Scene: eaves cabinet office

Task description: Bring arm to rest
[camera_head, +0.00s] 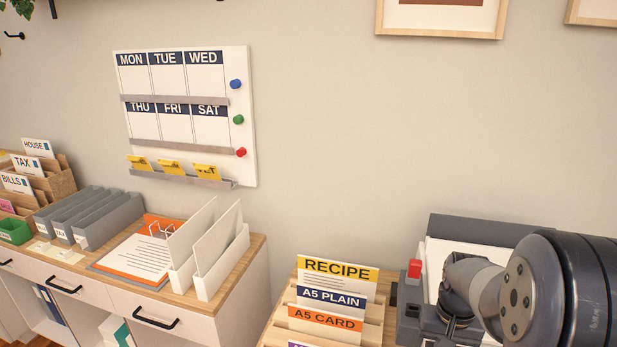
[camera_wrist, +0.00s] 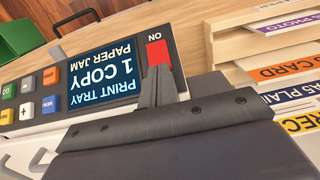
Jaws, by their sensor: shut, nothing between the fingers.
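My gripper (camera_wrist: 158,75) is shut and empty in the wrist view. Its fingertips appear right by the red ON switch (camera_wrist: 158,53) of the printer; I cannot tell whether they touch it. The printer's display (camera_wrist: 103,73) reads "PRINT TRAY 1 COPY PAPER JAM", with several coloured buttons beside it. In the head view my arm covers the right front of the printer (camera_head: 480,228), and my fingertips cannot be made out there. The red switch (camera_head: 415,268) shows at the printer's left side.
A wooden paper rack (camera_head: 375,325) with labelled sheets, such as RECIPE, stands close left of the printer. A drawer cabinet (camera_head: 90,287) holds files, papers and white holders at left. A weekday board (camera_head: 190,115) hangs on the wall. The air above the rack looks clear.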

